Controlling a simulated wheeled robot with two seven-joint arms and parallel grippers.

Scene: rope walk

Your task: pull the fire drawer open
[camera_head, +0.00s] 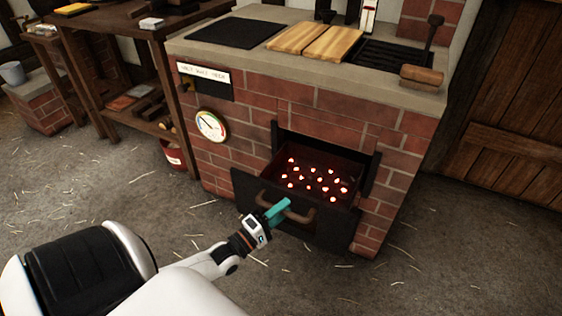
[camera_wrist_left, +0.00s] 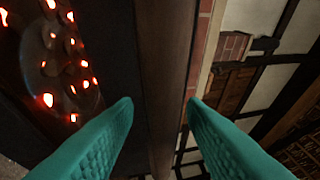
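The fire drawer (camera_head: 256,199) is a dark metal drawer in the brick hearth. It stands pulled partly out, with its front well clear of the brick face, and glowing coals (camera_head: 316,178) show inside. Its brown curved handle (camera_head: 301,217) is on the front. My left gripper (camera_head: 278,211) has its teal fingers across the left part of the handle. In the left wrist view a brown bar-like band runs between the two teal fingertips (camera_wrist_left: 160,106), with coals (camera_wrist_left: 60,60) to the left. The fingers look closed on the handle, though contact is partly hidden. My right gripper is not in view.
The brick hearth (camera_head: 250,116) has a stone top with wooden boards (camera_head: 315,40) and a mallet (camera_head: 422,75). A round gauge (camera_head: 211,125) is on its front. A wooden shelf (camera_head: 125,60) and red bucket (camera_head: 173,155) stand left. The straw-strewn floor before the drawer is open.

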